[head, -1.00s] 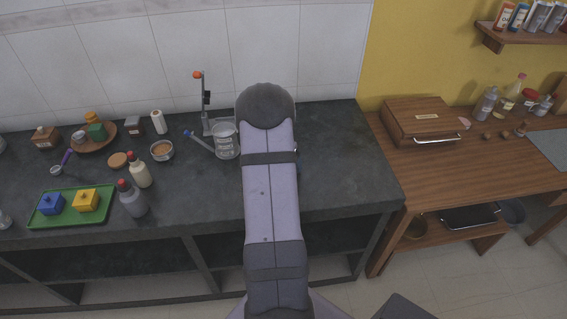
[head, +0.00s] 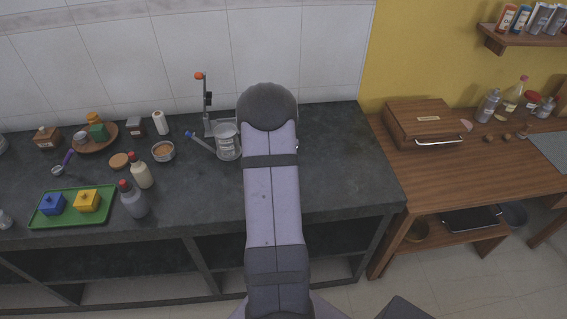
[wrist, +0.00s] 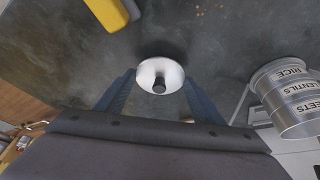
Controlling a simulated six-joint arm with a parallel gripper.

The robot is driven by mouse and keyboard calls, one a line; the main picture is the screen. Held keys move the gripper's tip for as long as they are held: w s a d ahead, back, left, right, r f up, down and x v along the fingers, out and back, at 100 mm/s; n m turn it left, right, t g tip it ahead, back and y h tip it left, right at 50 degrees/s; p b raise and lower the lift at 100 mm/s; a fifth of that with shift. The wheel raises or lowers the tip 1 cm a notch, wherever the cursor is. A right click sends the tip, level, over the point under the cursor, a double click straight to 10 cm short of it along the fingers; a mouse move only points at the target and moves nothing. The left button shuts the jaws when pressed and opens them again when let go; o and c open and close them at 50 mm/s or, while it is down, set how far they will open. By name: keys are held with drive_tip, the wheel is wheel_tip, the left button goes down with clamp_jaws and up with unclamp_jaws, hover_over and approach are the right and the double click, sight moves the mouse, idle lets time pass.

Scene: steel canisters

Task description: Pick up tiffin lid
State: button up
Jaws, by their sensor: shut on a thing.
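The tiffin lid (wrist: 149,72) is a pale, shiny round disc with a dark knob in its middle. In the wrist view my gripper (wrist: 160,80) has its two blue fingers on either side of the lid, shut on its rim. A dark shadow lies on the counter beside the lid; I cannot tell how high the lid is above it. The tiffin (wrist: 292,97), a stacked steel canister with RICE and LENTILS labels, stands right of my gripper. It also shows in the head view (head: 228,142). My arm hides the gripper and lid in the head view.
A hand-cranked stand (head: 207,105) is beside the tiffin. A bowl (head: 163,151), bottles (head: 134,200) and a green tray (head: 72,217) with blue and yellow blocks are to the left. A yellow object (wrist: 108,12) lies near the lid. The dark counter (head: 345,165) right of my arm looks clear.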

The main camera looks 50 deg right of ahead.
wheel_tip(320, 180, up, 8)
drive_tip(key=b, duration=0.1)
drive_tip(key=w+a+r+n+p, duration=0.1)
drive_tip(key=w+a+p, duration=0.1)
drive_tip(key=w+p, duration=0.2)
drive_tip(key=w+a+r+n+t+p, duration=0.1)
drive_tip(key=w+a+p, duration=0.1)
drive_tip(key=w+p, duration=0.3)
drive_tip(key=w+a+r+n+p, duration=0.1)
drive_tip(key=w+a+p, duration=0.2)
drive_tip(key=w, duration=0.5)
drive_tip(key=shift+w+r+n+p, duration=0.15)
drive_tip(key=shift+r+n+p, duration=0.15)
drive_tip(key=shift+p, duration=0.45)
drive_tip(key=w+r+n, duration=0.1)
drive_tip(key=w+d+r+n+t+y, duration=0.1)
drive_tip(key=r, duration=0.1)
drive_tip(key=shift+w+r, duration=0.15)
drive_tip(key=shift+w, duration=0.1)
